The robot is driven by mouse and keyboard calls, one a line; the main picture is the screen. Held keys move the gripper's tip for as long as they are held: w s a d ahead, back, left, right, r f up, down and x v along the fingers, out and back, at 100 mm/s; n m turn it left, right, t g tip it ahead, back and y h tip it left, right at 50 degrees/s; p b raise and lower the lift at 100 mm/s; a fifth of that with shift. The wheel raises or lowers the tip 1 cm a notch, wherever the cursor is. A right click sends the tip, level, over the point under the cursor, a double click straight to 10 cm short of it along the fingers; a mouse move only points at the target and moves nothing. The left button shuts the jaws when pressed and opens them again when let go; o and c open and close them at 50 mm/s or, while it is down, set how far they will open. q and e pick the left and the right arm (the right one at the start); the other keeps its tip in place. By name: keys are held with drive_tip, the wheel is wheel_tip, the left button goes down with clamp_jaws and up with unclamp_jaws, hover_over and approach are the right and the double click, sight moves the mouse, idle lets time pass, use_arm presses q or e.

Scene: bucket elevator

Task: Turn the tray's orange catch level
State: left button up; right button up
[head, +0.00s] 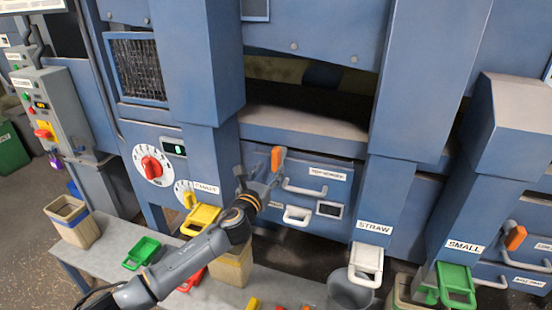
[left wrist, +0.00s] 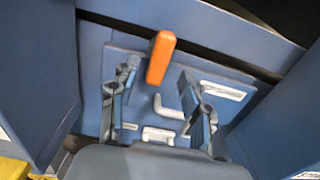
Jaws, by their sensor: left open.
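The orange catch (head: 278,158) stands upright, slightly tilted, at the upper left of the blue tray front (head: 338,192) labelled top screen. In the left wrist view the catch (left wrist: 160,57) stands nearly upright between and just beyond my fingertips. My left gripper (head: 258,177) is open and empty, in front of the tray's left part, just left of and below the catch. In the wrist view its fingers (left wrist: 158,76) are spread either side of the catch's lower end; I cannot tell if they touch it. The tray's white handle (head: 304,188) is right of the catch. My right gripper is not in view.
Another orange catch (head: 515,237) is on a lower tray at the far right. The yellow chaff spout (head: 200,218) and white straw spout (head: 366,262) jut out on either side. A grey bench (head: 110,250) with bins runs below. A blue post stands left of the tray.

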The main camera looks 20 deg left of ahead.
sight(274, 162)
use_arm(q)
drive_tip(key=w, duration=0.5)
drive_tip(key=shift+w+d, duration=0.1)
drive_tip(key=shift+w, duration=0.6)
clamp_jaws()
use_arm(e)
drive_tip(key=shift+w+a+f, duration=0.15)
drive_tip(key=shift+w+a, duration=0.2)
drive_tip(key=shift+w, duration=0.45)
